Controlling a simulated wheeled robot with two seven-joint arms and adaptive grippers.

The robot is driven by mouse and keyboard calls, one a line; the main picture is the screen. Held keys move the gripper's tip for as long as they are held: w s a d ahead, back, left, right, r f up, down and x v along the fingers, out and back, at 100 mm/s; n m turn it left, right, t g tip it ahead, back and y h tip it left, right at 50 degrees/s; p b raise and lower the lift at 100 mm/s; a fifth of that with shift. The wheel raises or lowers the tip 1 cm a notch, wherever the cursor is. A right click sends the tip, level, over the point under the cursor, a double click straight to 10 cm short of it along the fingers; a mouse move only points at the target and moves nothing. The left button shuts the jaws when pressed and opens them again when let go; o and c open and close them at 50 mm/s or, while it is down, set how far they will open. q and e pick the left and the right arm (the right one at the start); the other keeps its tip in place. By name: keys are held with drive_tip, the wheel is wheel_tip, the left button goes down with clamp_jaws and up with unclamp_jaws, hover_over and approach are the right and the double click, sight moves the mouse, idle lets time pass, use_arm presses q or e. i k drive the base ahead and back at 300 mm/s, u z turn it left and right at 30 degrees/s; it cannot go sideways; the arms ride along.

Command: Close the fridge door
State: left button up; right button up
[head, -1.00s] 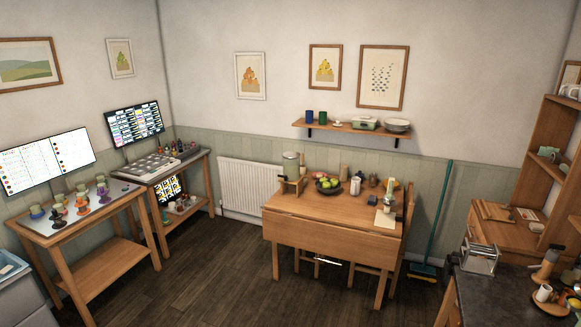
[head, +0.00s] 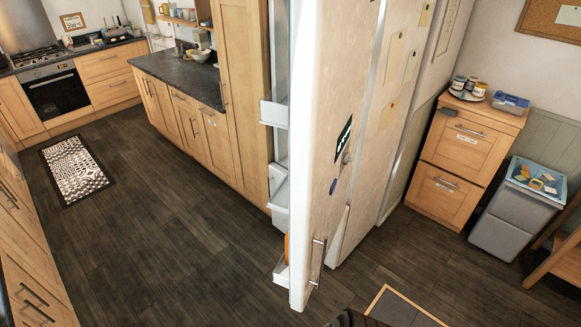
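The fridge door (head: 342,95) stands open in the middle of the head view, close to me and seen nearly edge-on. Its pale wood-look outer face points right and carries a dark magnet (head: 343,138). A metal bar handle (head: 316,262) is low on that face, near the free edge. White door shelves (head: 275,114) stick out from the inner side on the left. An orange item (head: 287,248) shows in the lowest shelf. The fridge's inside is hidden behind the door. Neither gripper is clearly in view.
Wooden cabinets with a dark worktop (head: 175,75) stand left of the door. A patterned mat (head: 74,168) lies on the open dark floor. A drawer unit (head: 465,160) and a grey bin (head: 512,215) stand to the right. A wood-edged mat (head: 395,310) lies near the bottom.

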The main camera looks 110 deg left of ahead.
sight(330, 42)
drive_tip(key=u, duration=2.15)
